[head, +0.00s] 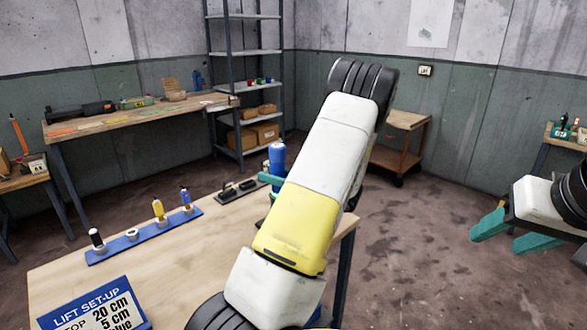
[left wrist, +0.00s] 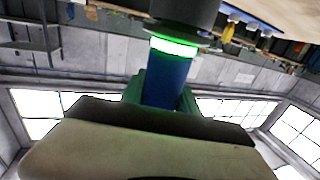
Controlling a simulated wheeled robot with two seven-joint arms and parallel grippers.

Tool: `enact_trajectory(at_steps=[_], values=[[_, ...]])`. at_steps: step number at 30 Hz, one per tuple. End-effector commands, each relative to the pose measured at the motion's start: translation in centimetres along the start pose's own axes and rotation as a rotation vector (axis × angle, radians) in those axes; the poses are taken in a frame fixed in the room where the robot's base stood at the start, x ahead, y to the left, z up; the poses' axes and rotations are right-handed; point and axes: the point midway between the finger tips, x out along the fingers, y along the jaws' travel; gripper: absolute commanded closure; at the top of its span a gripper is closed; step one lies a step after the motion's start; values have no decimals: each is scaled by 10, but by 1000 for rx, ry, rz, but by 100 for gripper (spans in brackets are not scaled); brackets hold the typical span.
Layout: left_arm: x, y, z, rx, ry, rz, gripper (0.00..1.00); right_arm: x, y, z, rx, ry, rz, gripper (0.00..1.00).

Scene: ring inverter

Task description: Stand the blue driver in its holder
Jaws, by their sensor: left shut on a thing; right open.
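A blue cylindrical body (head: 277,157), likely the blue driver, stands roughly upright beyond my left forearm, over the far right of the table. My left gripper (head: 270,186) is shut on it; its teal fingers are partly hidden behind the forearm. In the left wrist view the blue body (left wrist: 167,80) sits between the teal fingers, with a lit green-white ring and a wide dark collar. A blue rack (head: 145,236) on the table holds a small blue-topped piece (head: 186,197), a yellow one (head: 158,209) and a dark-topped one (head: 97,239). My right gripper (head: 505,232) is open and empty.
A dark flat fixture (head: 237,190) lies on the table near the held body. A lift set-up sign (head: 95,308) stands at the front left of the wooden table (head: 190,265). The workbench, shelf and cart stand farther back. The floor at right is clear.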

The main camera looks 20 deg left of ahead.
Motion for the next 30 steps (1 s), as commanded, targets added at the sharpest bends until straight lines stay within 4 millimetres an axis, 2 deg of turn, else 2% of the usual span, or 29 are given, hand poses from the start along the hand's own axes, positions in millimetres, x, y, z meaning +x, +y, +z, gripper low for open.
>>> enact_trajectory(at_steps=[16, 17, 20, 21, 30], values=[[0, 0, 2, -1, 2, 0, 100, 0, 0, 0, 0, 0, 0, 48], [0, 0, 2, 0, 2, 0, 61, 0, 0, 0, 0, 0, 0, 48], [0, 0, 2, 0, 1, 0, 41, 0, 0, 0, 0, 0, 0, 48], [0, 0, 2, 0, 1, 0, 37, 0, 0, 0, 0, 0, 0, 48], [-2, 0, 4, 3, -3, 1, 37, 0, 0, 0, 0, 0, 0, 48]])
